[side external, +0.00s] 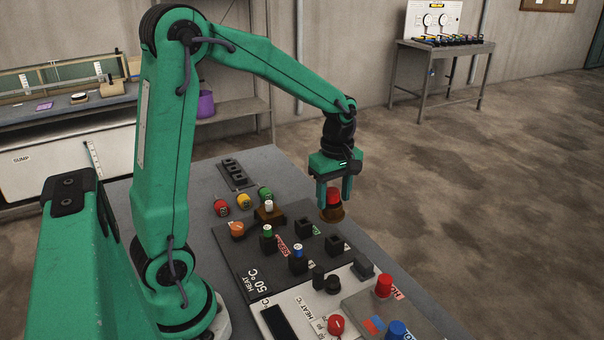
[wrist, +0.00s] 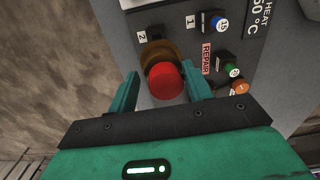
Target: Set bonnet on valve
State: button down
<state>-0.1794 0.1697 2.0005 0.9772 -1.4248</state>
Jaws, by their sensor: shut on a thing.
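My gripper (side external: 334,204) points down and is shut on a brown, wide-rimmed piece with a red cylindrical top, which I take to be the bonnet (side external: 332,214). It hangs above the far right edge of the dark panel. In the wrist view the red top of the bonnet (wrist: 166,80) is between the two fingers (wrist: 162,86), with its brown rim behind. The valve is not clearly marked. Black square bodies stand on the panel: two look open on top (side external: 304,228) (side external: 334,244), one holds a green-topped piece (side external: 268,238), one a blue-topped piece (side external: 298,258).
The dark panel (side external: 262,282) lies on a grey table (side external: 200,178). An orange piece (side external: 237,229) and a brown block with a white top (side external: 268,211) stand at its rear. Red, yellow and green caps (side external: 243,201) sit behind. A control box with red knobs (side external: 336,324) is in front.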

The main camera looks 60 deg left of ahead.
jog(key=s+a+r+n, duration=0.2)
jog(key=s+a+n, duration=0.1)
jog(key=a, duration=0.6)
notch_tip(320, 180, up, 3)
jog(key=n, duration=0.3)
send_over(269, 202)
jog(key=shift+w+a+r+g+h, duration=0.2)
jog(key=shift+g+h, duration=0.1)
jog(key=shift+g, duration=0.1)
jog(key=shift+d+f, duration=0.1)
jog(key=shift+f, duration=0.1)
jog(key=shift+f, duration=3.25)
jog(key=shift+f, duration=2.65)
jog(key=c, duration=0.5)
grip_release()
jog(key=shift+r, duration=0.1)
